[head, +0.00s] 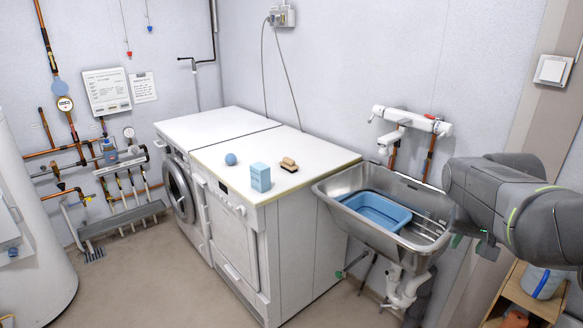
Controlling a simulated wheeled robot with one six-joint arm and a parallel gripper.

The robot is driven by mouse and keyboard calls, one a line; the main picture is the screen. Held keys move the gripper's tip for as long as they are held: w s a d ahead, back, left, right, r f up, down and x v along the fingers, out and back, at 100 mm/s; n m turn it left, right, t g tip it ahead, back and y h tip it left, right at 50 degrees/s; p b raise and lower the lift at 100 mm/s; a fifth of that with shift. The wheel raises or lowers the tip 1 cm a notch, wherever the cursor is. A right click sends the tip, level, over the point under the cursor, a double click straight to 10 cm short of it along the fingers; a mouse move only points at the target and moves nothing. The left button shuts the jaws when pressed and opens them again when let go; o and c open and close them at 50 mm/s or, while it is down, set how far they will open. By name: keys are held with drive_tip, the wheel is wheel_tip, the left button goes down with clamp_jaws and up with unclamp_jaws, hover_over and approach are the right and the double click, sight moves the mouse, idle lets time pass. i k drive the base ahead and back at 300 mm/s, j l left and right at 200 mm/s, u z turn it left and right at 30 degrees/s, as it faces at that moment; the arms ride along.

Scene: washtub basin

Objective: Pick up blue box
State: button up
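The blue box (260,177) is a small light-blue block standing upright on the white top of the front appliance, near its front edge. A blue ball (231,159) lies to its left and a wooden brush (289,164) to its right, both apart from it. My grey arm shows at the right edge, beside the sink and well away from the box. A small dark part (487,249) with a green mark hangs below the arm and may belong to my gripper. I cannot make out its fingers. Nothing touches the box.
A steel sink (328,190) with a blue basin (377,212) in it stands between the appliance and my arm. A white tap unit (411,121) is on the wall above. A wooden shelf (541,303) stands at lower right. The floor (170,285) at lower left is clear.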

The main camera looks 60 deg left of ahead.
sight(260, 173)
drive_tip(key=k+j+z, duration=0.1)
drive_tip(key=j, duration=0.45)
drive_tip(key=k+j+z, duration=0.1)
drive_tip(key=j, duration=0.45)
drive_tip(key=k+j+z, duration=0.1)
drive_tip(key=j, duration=0.4)
drive_tip(key=k+j+z, duration=0.1)
drive_tip(key=k+j, duration=0.15)
drive_tip(key=j, duration=0.3)
drive_tip(key=k+j, duration=0.2)
drive_tip(key=j, duration=0.3)
drive_tip(key=k+j+z, duration=0.15)
drive_tip(key=j, duration=0.35)
drive_tip(key=k+j+z, duration=0.1)
drive_tip(key=k+j, duration=0.15)
drive_tip(key=j, duration=0.2)
drive_tip(key=k+j+z, duration=0.1)
drive_tip(key=j, duration=0.4)
drive_tip(key=k, duration=0.1)
